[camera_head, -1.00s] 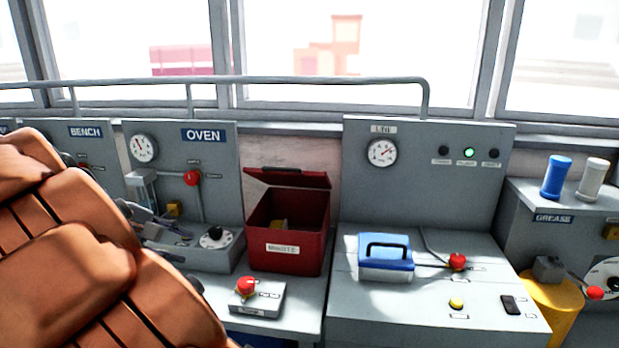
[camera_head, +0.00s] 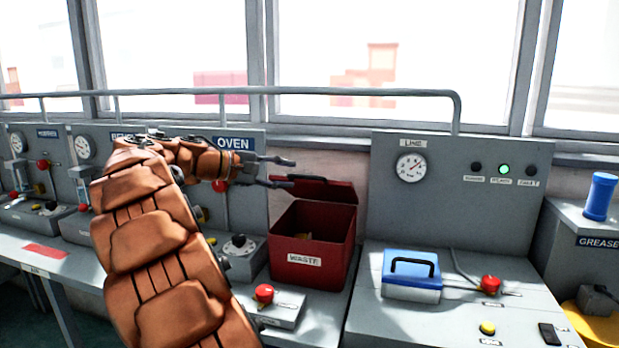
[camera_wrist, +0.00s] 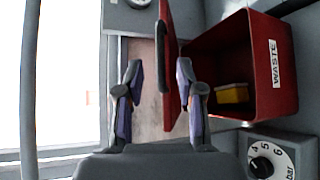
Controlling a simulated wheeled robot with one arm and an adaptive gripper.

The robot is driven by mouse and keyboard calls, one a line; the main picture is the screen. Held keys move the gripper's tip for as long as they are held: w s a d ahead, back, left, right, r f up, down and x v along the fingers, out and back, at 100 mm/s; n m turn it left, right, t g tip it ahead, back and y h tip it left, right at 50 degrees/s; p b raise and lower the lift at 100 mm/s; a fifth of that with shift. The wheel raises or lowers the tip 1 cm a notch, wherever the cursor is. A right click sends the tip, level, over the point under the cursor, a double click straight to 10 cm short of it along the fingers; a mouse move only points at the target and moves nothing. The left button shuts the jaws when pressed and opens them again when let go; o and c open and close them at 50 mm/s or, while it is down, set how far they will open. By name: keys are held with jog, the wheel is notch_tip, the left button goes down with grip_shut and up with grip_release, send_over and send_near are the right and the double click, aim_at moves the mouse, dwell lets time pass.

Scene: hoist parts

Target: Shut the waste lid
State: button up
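The dark red waste bin (camera_head: 312,255) stands on the counter with a white WASTE label on its front. Its red lid (camera_head: 325,188) is raised at the back, with a dark handle. My gripper (camera_head: 288,173) is at the lid's left, near its upper edge. In the wrist view, my gripper (camera_wrist: 160,92) shows two fingers apart with nothing held between them. There, the lid (camera_wrist: 171,80) appears edge-on beyond the fingers, partly behind the right one. Whether a finger touches it, I cannot tell. The open bin (camera_wrist: 272,95) also shows, with a yellow object (camera_wrist: 232,93) inside.
A blue-lidded box (camera_head: 411,275) stands on the counter right of the bin. A red knob (camera_head: 263,293) sits in front of the bin at left. The OVEN panel (camera_head: 240,200) is behind my arm. A grey rail (camera_head: 300,91) runs above, along the windows.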

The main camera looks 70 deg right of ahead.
aim_at(304, 177)
jog(key=x, duration=0.6)
jog(key=shift+s+d+f, duration=0.1)
jog(key=shift+s+d, duration=0.05)
grip_shut()
dwell(0.4)
